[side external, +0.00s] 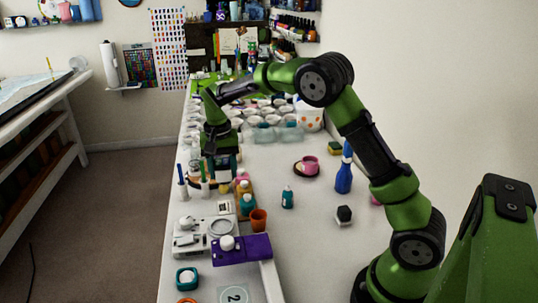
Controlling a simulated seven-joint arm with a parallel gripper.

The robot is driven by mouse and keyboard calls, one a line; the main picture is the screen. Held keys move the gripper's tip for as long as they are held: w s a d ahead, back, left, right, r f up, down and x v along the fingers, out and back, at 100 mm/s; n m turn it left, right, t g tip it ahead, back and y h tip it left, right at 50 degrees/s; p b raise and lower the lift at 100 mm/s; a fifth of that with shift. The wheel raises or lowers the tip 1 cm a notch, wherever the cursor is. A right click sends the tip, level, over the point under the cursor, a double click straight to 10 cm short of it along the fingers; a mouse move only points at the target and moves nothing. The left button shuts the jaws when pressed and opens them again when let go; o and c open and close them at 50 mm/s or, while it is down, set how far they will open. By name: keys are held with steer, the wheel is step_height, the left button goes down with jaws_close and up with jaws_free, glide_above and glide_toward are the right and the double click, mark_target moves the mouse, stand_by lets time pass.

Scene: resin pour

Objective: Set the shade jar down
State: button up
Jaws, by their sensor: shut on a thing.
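My gripper (211,152) hangs down over the far left part of the white work table (310,240). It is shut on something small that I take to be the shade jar. The fingers and the clutter around them hide most of it, so its shape, colour and tilt cannot be made out. I cannot tell whether it touches the surface below. Slim upright blue (183,188) and green (204,172) tools stand just in front of the gripper.
Small bottles and an orange cup (258,220) stand right of a white device (192,240). A purple tray (243,250) lies nearer. Behind the gripper are many white bowls.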

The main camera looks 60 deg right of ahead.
steer(key=w+a+f, duration=0.2)
steer(key=w+a, duration=0.4)
steer(key=w, duration=0.1)
glide_above(194, 213)
steer(key=shift+n, duration=0.4)
step_height(194, 213, down, 4)
steer(key=shift+s+f, duration=0.1)
steer(key=shift+f, duration=2.85)
steer(key=shift+f, duration=0.15)
steer(key=o, duration=1.1)
